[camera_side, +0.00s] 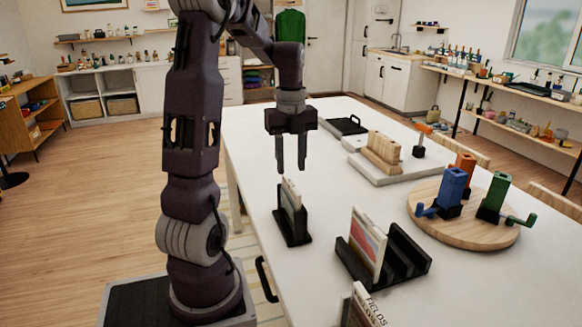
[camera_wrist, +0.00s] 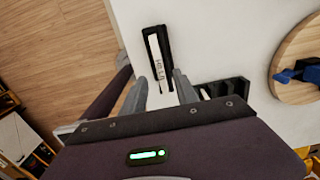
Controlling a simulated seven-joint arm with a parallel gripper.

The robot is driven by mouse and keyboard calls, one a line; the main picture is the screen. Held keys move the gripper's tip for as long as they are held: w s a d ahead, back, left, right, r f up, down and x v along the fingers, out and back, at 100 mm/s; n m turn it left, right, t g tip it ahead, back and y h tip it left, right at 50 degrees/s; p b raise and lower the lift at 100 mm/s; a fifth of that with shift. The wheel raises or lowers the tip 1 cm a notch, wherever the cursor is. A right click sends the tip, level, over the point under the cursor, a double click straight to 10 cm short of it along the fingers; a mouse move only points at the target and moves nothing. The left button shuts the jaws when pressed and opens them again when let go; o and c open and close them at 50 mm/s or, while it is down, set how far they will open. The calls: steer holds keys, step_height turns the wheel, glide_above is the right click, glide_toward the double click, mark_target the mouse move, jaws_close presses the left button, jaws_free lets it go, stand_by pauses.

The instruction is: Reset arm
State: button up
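My gripper (camera_side: 291,165) hangs over the white table (camera_side: 330,225), pointing down, its two fingers apart with nothing between them. In the wrist view my gripper (camera_wrist: 160,98) also shows both fingers spread. Just below it a small black holder (camera_side: 293,236) stands on the table with a thin light-coloured item (camera_side: 291,194) upright in it. In the wrist view this item (camera_wrist: 155,58) carries lettering, and the black holder (camera_wrist: 168,45) surrounds it. A gap shows between the fingertips and the item's top in the side view.
A black slotted rack (camera_side: 405,255) holds a white-and-red case (camera_side: 367,243). Another case (camera_side: 362,308) is at the front edge. A round wooden board (camera_side: 465,235) bears blue, green and orange pieces. A pale board with wooden blocks (camera_side: 382,152) and a black tray (camera_side: 345,126) lie further back.

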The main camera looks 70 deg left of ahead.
steer(key=w+d+r+n+t, duration=0.1)
steer(key=d+r+n, duration=0.3)
steer(key=d, duration=0.4)
steer(key=s+d+r+n+t, duration=0.1)
steer(key=s+d+n+t, duration=0.1)
steer(key=s+d+n, duration=0.2)
steer(key=s+d+n+t, duration=0.2)
steer(key=s+d+n, duration=0.3)
steer(key=d+n, duration=0.5)
steer(key=d, duration=0.4)
steer(key=shift+s+d+r+t, duration=0.2)
steer(key=shift+d+r+t, duration=0.1)
steer(key=shift+r, duration=0.1)
